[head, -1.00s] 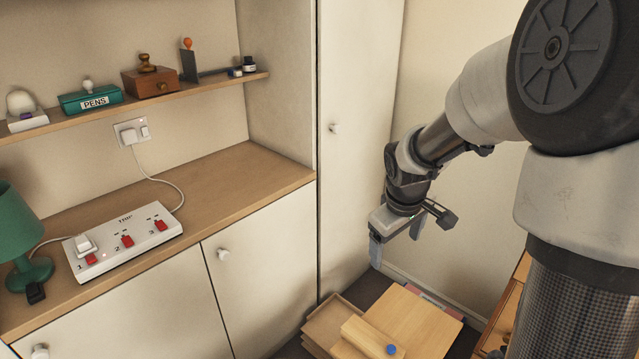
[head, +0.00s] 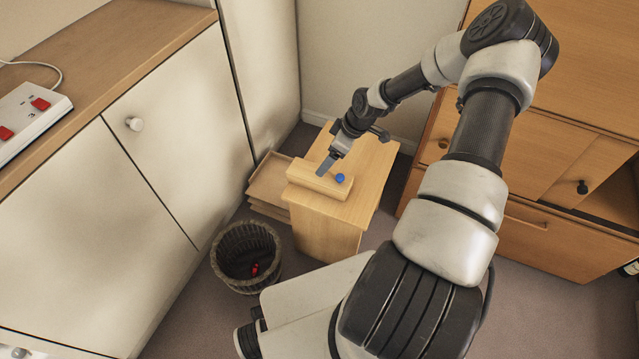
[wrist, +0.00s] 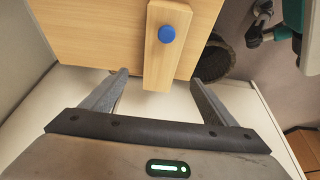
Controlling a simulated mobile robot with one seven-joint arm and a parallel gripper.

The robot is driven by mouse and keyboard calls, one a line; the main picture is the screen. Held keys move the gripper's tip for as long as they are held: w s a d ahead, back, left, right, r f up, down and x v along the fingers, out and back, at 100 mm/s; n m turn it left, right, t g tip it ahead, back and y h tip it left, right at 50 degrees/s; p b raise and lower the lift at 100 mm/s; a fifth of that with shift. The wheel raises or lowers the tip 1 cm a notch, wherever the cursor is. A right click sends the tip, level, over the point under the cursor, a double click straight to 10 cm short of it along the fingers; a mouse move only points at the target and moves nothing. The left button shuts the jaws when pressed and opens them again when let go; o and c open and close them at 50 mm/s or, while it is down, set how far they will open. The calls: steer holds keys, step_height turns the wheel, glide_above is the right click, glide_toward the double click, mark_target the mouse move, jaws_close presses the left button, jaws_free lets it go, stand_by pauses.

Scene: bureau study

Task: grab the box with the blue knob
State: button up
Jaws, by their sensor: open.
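The box (head: 313,178) is a long pale wooden block with a blue knob (head: 340,178) at one end. It lies on top of a small wooden cabinet (head: 362,190). In the wrist view the box (wrist: 163,66) runs up the middle, with its blue knob (wrist: 167,34) near the top. My gripper (head: 328,166) is above the box in the head view. In the wrist view the fingers of my gripper (wrist: 158,82) are spread apart, one on each side of the box's near end, with gaps on both sides. Nothing is held. The height above the box is hard to tell.
Stacked wooden trays (head: 266,187) stand left of the small cabinet. A wicker basket (head: 246,284) with something red inside is on the floor in front. White cupboards (head: 165,125) are on the left and a wooden bureau (head: 545,185) is on the right.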

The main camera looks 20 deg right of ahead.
mark_target(320, 180)
steer(key=b+x, duration=0.1)
steer(key=x, duration=0.5)
steer(key=shift+a+f, duration=0.1)
steer(key=shift+f, duration=0.1)
steer(key=b+x, duration=0.2)
steer(key=x, duration=0.3)
steer(key=shift+f, duration=0.15)
steer(key=c, duration=1.3)
steer(key=shift+c, duration=0.5)
